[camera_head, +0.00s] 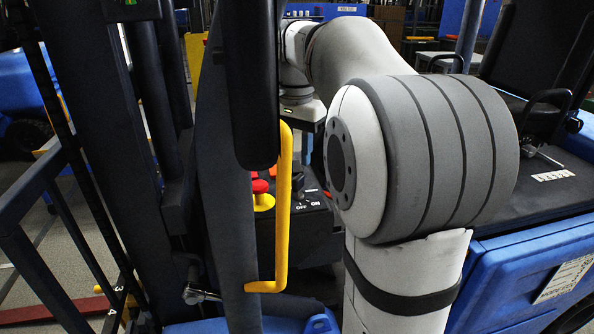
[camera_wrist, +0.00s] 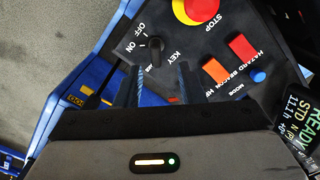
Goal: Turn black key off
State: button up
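The black key (camera_wrist: 156,47) stands on the dark control panel (camera_wrist: 128,33) in the wrist view, beside the white OFF and ON markings. It also shows in the head view (camera_head: 298,185), behind the yellow handle, with OFF and ON printed below it. I cannot tell clearly which marking it points to. My gripper (camera_wrist: 162,76) is open, with its two dark fingers apart at the near side of the key. The key lies just beyond the gap between the fingertips, and nothing is held. In the head view my arm and the yellow handle hide much of the gripper.
The red and yellow STOP button (camera_wrist: 203,9) is close to the key. An orange button (camera_wrist: 215,70), a red button (camera_wrist: 242,47) and a blue knob (camera_wrist: 258,75) are on the right. The yellow handle (camera_head: 282,215) and dark mast (camera_head: 230,200) stand before the panel.

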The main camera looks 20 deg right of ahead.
aim_at(298, 176)
jog(key=f, duration=0.6)
jog(key=shift+s+d+f, duration=0.2)
jog(key=shift+d+f, duration=0.05)
jog(key=shift+f, duration=0.05)
grip_shut()
